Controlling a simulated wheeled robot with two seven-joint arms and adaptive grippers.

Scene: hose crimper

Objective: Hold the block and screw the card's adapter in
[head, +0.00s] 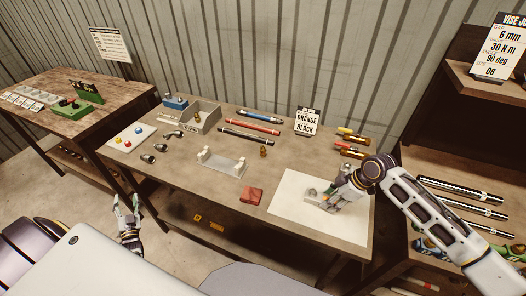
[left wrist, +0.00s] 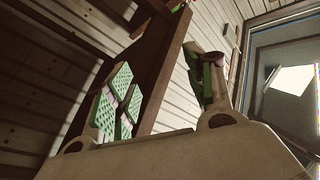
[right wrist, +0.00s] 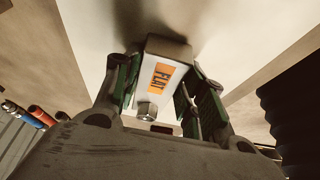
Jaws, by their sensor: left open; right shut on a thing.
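My right gripper (head: 335,198) is over the white mat (head: 290,205) at the table's right. In the right wrist view, its green-padded fingers (right wrist: 160,100) are shut on a pale block (right wrist: 168,50) with an orange FLAT label and a metal hex fitting. The block also shows in the head view (head: 312,192), partly hidden by the gripper. My left gripper (head: 128,205) is open and empty, off the table's front left edge. The card (head: 306,122) reads ORANGE and BLACK. Metal fittings (head: 148,157) lie on the left; a brass piece (head: 263,150) stands near the middle.
A grey bin (head: 205,118), a white cradle (head: 222,164), a red block (head: 251,195) and several hoses (head: 255,131) are on the table. More brass-ended pieces (head: 350,145) lie behind the mat. A shelf stands right.

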